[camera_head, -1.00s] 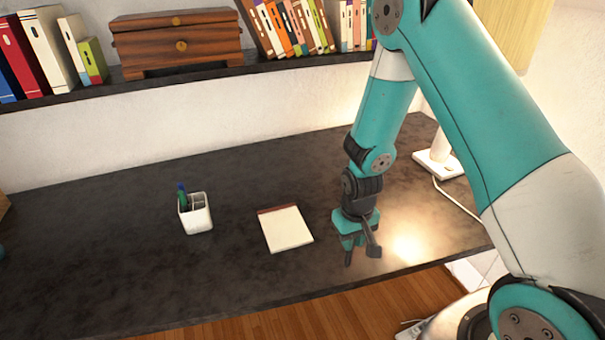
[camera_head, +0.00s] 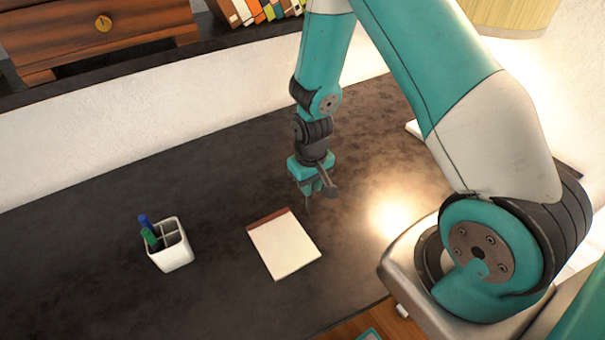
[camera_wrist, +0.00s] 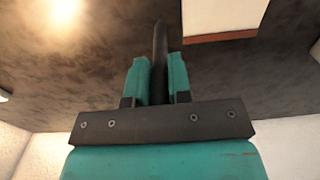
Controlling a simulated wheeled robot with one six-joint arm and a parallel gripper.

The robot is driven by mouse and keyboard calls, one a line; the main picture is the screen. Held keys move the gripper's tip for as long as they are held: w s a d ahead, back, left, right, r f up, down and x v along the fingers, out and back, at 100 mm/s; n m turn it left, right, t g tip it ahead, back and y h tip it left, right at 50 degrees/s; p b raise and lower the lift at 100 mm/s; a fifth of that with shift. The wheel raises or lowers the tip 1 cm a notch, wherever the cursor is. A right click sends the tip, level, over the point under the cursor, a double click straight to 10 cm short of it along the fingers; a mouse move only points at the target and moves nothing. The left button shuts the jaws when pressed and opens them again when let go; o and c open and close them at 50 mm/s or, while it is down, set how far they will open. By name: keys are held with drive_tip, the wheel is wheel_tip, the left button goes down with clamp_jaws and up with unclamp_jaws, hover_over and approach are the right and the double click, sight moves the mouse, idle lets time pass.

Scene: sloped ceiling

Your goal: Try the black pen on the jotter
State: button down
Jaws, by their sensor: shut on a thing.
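My gripper (camera_head: 308,188) hangs above the dark desk, just beyond the jotter's top edge. In the wrist view my gripper (camera_wrist: 160,75) is shut on the black pen (camera_wrist: 160,42), a dark stick that juts out past the two teal fingers. In the head view only a thin dark tip of the pen (camera_head: 308,205) shows below the fingers. The jotter (camera_head: 284,247) is a cream pad with a brown top band, lying flat on the desk. Its corner also shows in the wrist view (camera_wrist: 222,15). The pen looks apart from the jotter.
A white pen holder (camera_head: 172,254) with a blue and a green pen (camera_head: 148,232) stands left of the jotter. A wooden chest (camera_head: 100,35) and books (camera_head: 260,10) are on the shelf behind. A lamp (camera_head: 505,15) is at the back right.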

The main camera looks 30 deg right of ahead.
idle(0.4)
drive_tip(key=s+a+r+n+p, duration=0.1)
drive_tip(key=a, duration=0.5)
drive_tip(key=s+a+r+n+p, duration=0.1)
drive_tip(key=s+a+r+n, duration=0.1)
drive_tip(key=a, duration=0.5)
drive_tip(key=shift+a+r, duration=0.15)
drive_tip(key=shift+a, duration=0.05)
drive_tip(key=shift+s+f, duration=0.1)
drive_tip(key=shift+f, duration=0.1)
drive_tip(key=shift+f+b, duration=1.7)
drive_tip(key=shift+f, duration=0.45)
drive_tip(key=shift+f, duration=0.1)
drive_tip(key=shift+d, duration=0.1)
drive_tip(key=shift+d, duration=2.9)
